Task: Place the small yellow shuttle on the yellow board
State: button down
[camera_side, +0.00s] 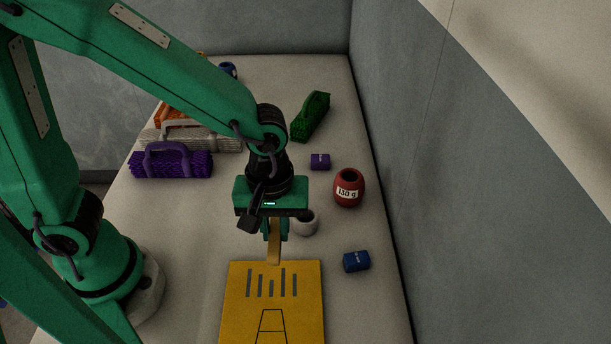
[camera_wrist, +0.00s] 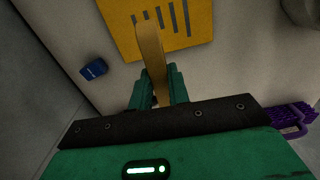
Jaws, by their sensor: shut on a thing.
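The small yellow shuttle (camera_side: 274,250) is a flat, tan-yellow strip held in my gripper (camera_side: 275,232), in the side view. My gripper is shut on it, and the strip points down toward the far edge of the yellow board (camera_side: 240,310). In the wrist view the shuttle (camera_wrist: 151,45) sticks out from between the green fingers of my gripper (camera_wrist: 156,85), and its tip overlaps the yellow board (camera_wrist: 195,15). The board lies flat and carries dark slots and a drawn outline. I cannot tell whether the shuttle touches the board.
A blue block (camera_side: 357,261) lies right of the board. A red weight marked 130 g (camera_side: 349,188), a whitish round thing (camera_side: 308,224) and a small purple block (camera_side: 320,161) stand farther back. Purple (camera_side: 170,165) and green (camera_side: 312,117) bundles lie behind. Grey walls border the table.

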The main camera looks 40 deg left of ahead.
send_near(290, 304)
jog(key=shift+f, duration=3.15)
jog(key=shift+f, duration=0.15)
jog(key=c, duration=1.3)
grip_release()
jog(key=shift+c, duration=0.2)
notch_tip(290, 304, up, 12)
